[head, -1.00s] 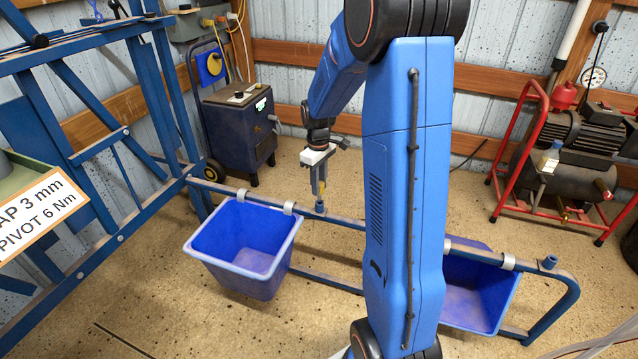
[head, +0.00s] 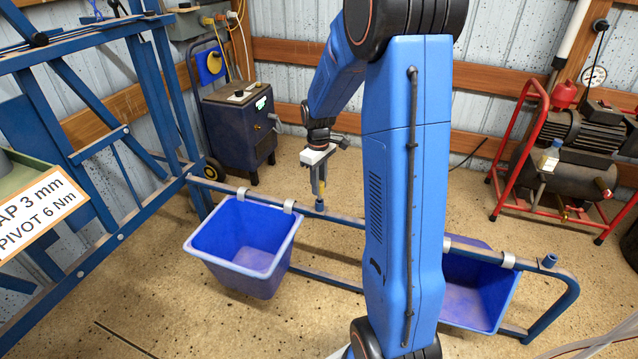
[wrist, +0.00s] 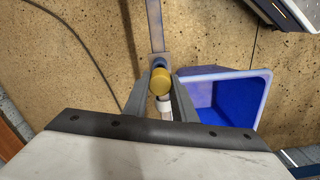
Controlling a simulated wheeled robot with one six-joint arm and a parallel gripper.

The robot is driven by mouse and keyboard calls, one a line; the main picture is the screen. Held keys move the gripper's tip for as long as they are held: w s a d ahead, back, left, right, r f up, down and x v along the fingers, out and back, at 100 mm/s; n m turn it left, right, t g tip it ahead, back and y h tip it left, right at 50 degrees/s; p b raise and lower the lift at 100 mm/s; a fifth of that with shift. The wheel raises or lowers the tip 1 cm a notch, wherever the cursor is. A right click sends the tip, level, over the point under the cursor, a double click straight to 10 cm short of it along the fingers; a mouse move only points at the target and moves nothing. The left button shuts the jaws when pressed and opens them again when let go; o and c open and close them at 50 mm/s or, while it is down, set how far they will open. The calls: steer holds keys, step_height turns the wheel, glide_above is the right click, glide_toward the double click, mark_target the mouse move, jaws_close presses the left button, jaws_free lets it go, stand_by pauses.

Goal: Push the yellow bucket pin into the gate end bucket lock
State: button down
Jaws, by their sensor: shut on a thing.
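My gripper (head: 318,188) is shut on the yellow bucket pin (wrist: 160,80), whose round head shows between the two fingers in the wrist view. In the head view the pin shows as a small yellow spot (head: 323,185) at the fingertips. A blue lock socket (head: 320,206) stands on the rail just below the fingertips, beside the left blue bucket (head: 240,264). Its blue rim (wrist: 159,62) shows partly behind the pin head in the wrist view. The pin's lower end is hidden, so I cannot tell how deep it sits.
A blue rail (head: 345,219) carries the left bucket on grey hooks. A second blue bucket (head: 468,300) hangs at the right, partly behind my arm, near another socket (head: 549,261). A blue frame (head: 110,140) stands left, a red-framed compressor (head: 560,160) right.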

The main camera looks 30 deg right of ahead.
steer(key=shift+f, duration=2)
steer(key=c, duration=1.4)
jaws_free()
steer(key=shift+r, duration=0.1)
step_height(320, 180, up, 17)
steer(key=shift+w+r, duration=0.1)
